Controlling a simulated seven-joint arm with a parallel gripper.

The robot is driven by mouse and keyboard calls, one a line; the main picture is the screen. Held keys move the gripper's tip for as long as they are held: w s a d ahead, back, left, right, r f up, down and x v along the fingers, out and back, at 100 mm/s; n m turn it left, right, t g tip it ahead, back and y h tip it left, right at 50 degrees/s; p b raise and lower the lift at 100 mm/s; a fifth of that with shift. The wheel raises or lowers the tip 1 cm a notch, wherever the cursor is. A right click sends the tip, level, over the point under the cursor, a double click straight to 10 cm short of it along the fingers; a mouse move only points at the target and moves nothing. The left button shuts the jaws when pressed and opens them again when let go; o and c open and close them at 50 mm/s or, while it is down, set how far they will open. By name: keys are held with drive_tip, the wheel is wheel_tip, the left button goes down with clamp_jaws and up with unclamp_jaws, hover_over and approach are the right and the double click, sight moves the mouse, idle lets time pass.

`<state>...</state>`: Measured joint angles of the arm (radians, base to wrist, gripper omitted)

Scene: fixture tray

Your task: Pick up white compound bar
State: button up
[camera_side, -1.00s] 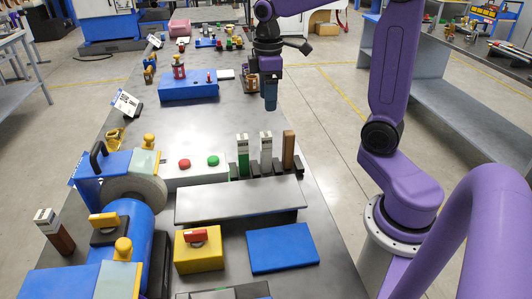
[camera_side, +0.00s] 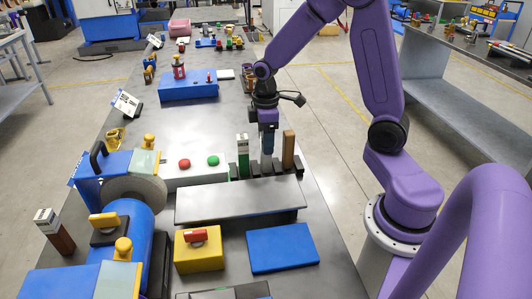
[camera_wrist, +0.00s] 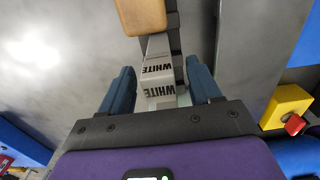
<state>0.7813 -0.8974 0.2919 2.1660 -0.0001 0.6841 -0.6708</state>
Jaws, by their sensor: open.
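The white compound bar (camera_wrist: 158,72), a pale block with WHITE printed on it in black, stands in the dark rack (camera_side: 254,169). In the wrist view it lies between the two blue fingers of my gripper (camera_wrist: 163,78), with a gap seen on each side. In the side view my gripper (camera_side: 268,143) points down over the bar's slot and hides most of the bar. My gripper is open and holds nothing.
A green-and-white bar (camera_side: 243,155) stands close on the left in the rack, and a brown bar (camera_side: 288,149) close on the right. A grey plate (camera_side: 240,200) lies in front. A grey box with red and green buttons (camera_side: 198,172) is to the left.

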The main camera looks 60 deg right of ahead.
drive_tip(key=shift+f, duration=0.7)
drive_tip(key=shift+c, duration=0.3)
drive_tip(key=c, duration=1.1)
drive_tip(key=shift+r, duration=0.85)
drive_tip(key=s+a+r, duration=0.2)
drive_tip(key=s+r, duration=0.9)
drive_tip(key=s, duration=0.3)
drive_tip(key=shift+r, duration=0.15)
